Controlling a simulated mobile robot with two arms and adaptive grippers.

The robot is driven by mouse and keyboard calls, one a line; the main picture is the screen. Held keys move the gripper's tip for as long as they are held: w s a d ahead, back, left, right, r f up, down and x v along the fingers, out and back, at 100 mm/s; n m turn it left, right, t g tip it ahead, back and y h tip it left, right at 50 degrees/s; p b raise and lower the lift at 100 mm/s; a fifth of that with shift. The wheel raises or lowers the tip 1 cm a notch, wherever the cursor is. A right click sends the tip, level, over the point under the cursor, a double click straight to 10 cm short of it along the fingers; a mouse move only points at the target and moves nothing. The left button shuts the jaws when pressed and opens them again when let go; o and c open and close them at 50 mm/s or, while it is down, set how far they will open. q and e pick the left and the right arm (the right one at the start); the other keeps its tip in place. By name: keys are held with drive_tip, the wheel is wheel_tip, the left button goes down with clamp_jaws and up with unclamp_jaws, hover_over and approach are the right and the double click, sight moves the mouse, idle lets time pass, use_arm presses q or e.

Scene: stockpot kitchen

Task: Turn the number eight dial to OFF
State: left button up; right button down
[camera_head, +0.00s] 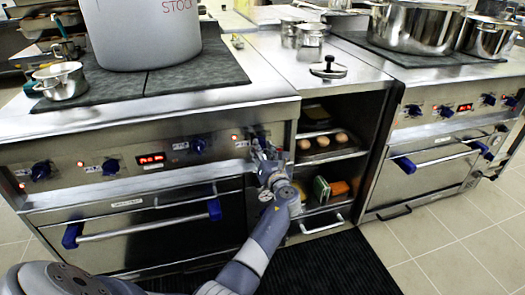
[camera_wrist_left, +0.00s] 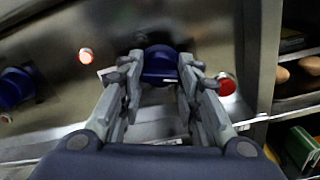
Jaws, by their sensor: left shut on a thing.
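A blue dial (camera_wrist_left: 161,62) sits on the front panel of the left stove, between my fingers in the left wrist view. My left gripper (camera_head: 262,150) is at the right end of that panel and is shut on this dial; its fingers (camera_wrist_left: 160,76) flank it left and right. In the head view the gripper hides most of the dial. I cannot read a number eight or an OFF mark on it. Other blue dials (camera_head: 198,146) line the same panel. My right gripper is not in view.
Red lights (camera_wrist_left: 85,55) glow on the panel. An oven handle (camera_head: 145,226) runs below. Right of the gripper is an open cabinet (camera_head: 328,166) with eggs and boxes. A large pot (camera_head: 140,35) stands on the stove. A dark mat (camera_head: 325,265) covers the floor in front.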

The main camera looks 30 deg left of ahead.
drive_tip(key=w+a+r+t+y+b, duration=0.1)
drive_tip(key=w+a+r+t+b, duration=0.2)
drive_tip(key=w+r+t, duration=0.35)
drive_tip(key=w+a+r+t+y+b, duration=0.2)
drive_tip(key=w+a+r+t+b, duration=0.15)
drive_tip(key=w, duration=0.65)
use_arm(q)
drive_tip(key=shift+n+b, duration=1.9)
drive_tip(key=shift+n, duration=9.2)
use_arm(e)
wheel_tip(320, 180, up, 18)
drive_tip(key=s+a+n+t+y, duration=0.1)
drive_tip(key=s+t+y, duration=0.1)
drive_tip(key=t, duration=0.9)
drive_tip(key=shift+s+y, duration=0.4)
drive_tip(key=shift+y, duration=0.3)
